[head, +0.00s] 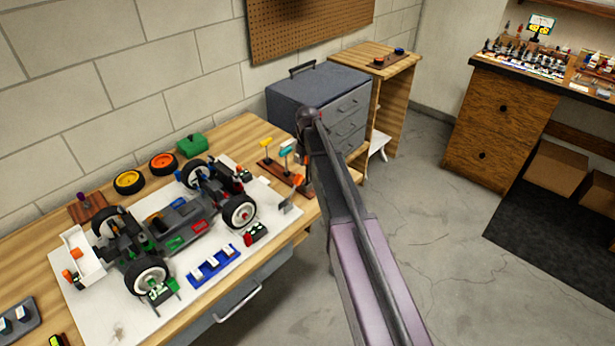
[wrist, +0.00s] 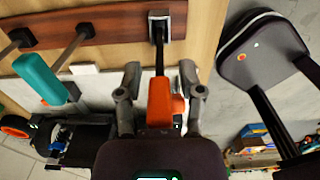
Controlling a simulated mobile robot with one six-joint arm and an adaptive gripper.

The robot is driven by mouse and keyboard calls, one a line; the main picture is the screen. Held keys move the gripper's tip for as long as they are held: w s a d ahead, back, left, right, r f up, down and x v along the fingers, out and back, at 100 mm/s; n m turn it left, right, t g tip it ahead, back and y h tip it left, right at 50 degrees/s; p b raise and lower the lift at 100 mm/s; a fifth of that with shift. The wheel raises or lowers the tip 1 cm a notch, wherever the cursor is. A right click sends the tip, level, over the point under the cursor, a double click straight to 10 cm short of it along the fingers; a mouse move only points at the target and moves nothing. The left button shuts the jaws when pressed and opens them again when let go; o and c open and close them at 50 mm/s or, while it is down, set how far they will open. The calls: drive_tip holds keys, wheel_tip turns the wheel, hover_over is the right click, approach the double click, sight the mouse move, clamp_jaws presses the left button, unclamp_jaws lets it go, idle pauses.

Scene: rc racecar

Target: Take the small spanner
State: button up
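A wooden tool rack (head: 268,170) stands at the right end of the workbench and holds tools with yellow, teal and orange handles. The orange-handled tool (wrist: 160,102) hangs by a dark shaft from the rack, which also shows in the wrist view (wrist: 105,22). Its shape is partly hidden, so I cannot tell whether it is the small spanner. My gripper (wrist: 160,88) is open, with one finger on each side of the orange handle; a gap shows on the left side. The teal-handled tool (wrist: 42,80) is left of my fingers. In the head view my arm partly covers this spot.
An RC car chassis (head: 180,225) lies on a white mat (head: 105,318) left of the rack. Loose tyres (head: 129,181) and a green case (head: 191,145) are behind it. A grey drawer cabinet (head: 318,90) stands behind my arm.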

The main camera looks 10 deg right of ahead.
clamp_jaws()
drive_tip(key=shift+r, duration=0.1)
wheel_tip(320, 180, up, 3)
drive_tip(key=p, duration=0.3)
drive_tip(key=shift+r+p, duration=0.2)
drive_tip(key=shift+p, duration=0.1)
drive_tip(key=s+a+r+p, duration=0.1)
drive_tip(key=s+a, duration=0.1)
drive_tip(key=s, duration=1.4)
drive_tip(key=shift+r, duration=0.2)
